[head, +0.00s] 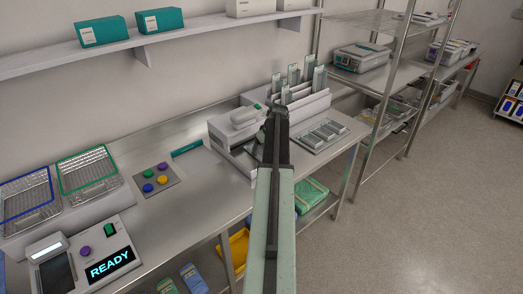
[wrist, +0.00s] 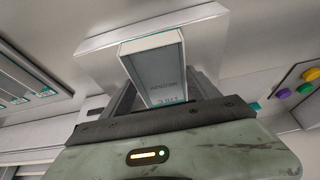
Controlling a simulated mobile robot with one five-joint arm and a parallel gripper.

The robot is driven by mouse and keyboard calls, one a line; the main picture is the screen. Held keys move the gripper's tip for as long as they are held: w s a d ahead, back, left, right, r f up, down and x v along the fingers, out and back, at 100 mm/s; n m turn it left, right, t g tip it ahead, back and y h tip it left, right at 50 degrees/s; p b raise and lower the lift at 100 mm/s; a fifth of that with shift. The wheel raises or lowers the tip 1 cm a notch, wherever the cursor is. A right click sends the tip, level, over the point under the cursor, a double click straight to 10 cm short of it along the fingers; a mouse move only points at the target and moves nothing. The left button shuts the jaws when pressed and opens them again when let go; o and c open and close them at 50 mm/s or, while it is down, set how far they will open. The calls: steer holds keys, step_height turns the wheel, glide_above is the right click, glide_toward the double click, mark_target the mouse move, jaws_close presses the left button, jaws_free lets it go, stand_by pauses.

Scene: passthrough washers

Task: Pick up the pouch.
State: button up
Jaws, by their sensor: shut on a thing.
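A pale grey-white pouch (wrist: 158,72) with a teal edge and small print stands between my gripper's fingers in the wrist view. My gripper (wrist: 160,98) is shut on it, with one dark finger on each side. In the head view my gripper (head: 277,112) is at the far end of the arm, by a white rack on the steel bench. The held pouch cannot be made out there behind the arm. Several similar pouches (head: 294,76) stand upright in the rack.
A white device (head: 236,124) stands just left of my gripper. A tray of flat packs (head: 324,134) lies to its right. Wire baskets (head: 88,172), coloured buttons (head: 155,180) and a READY display (head: 110,265) are at left. Wire shelving stands at the right; the floor there is clear.

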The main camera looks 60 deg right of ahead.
step_height(320, 180, up, 4)
steer(key=p, duration=0.3)
steer(key=s+a+f, duration=0.1)
steer(key=s+a, duration=0.2)
steer(key=s, duration=0.4)
steer(key=s+a+f+b, duration=0.1)
steer(key=s+a, duration=0.3)
steer(key=s, duration=0.3)
steer(key=shift+s+a+b, duration=0.15)
steer(key=shift+s+b, duration=0.05)
steer(key=shift+b, duration=0.1)
